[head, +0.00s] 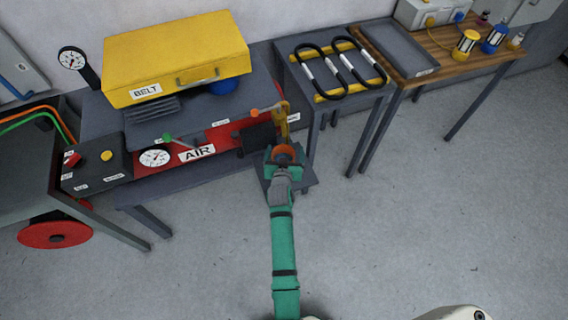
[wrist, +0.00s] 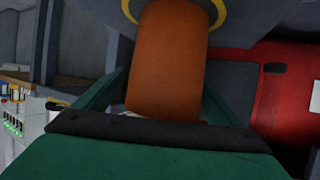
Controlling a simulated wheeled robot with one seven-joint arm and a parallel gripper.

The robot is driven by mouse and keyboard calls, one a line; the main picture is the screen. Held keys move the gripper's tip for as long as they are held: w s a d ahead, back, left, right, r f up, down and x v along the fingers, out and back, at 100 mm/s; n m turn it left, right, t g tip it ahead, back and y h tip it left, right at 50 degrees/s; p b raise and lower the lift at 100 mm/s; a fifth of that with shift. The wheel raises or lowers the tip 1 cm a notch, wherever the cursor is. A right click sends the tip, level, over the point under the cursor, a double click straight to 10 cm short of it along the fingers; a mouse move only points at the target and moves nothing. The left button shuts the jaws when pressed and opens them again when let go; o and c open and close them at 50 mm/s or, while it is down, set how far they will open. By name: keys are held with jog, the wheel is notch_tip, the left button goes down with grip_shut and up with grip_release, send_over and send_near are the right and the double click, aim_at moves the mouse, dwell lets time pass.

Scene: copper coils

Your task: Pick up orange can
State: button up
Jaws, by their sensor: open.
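The orange can (wrist: 168,62) fills the upper middle of the wrist view, with a yellow ring at its far end. In the head view an orange round shape (head: 284,153), apparently the can, shows at the end of my green arm, partly covered by it. My gripper (wrist: 165,84) is open, with a green finger on either side of the can's near end. Whether the fingers touch it cannot be told.
A red panel marked AIR (head: 222,143) with a white gauge (head: 154,158) is left of the can. A yellow BELT case (head: 178,57) lies behind. A rack of black loops (head: 338,66) and a wooden table (head: 448,50) stand to the right. The floor (head: 430,200) at right is clear.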

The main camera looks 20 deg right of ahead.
jog(key=shift+w+d+f, duration=0.15)
jog(key=shift+w, duration=0.35)
jog(key=shift+a, duration=0.4)
jog(key=shift+s+d, duration=0.25)
jog(key=shift+d, duration=0.35)
jog(key=c, duration=1.5)
jog(key=shift+a, duration=0.15)
jog(key=shift+c, duration=0.2)
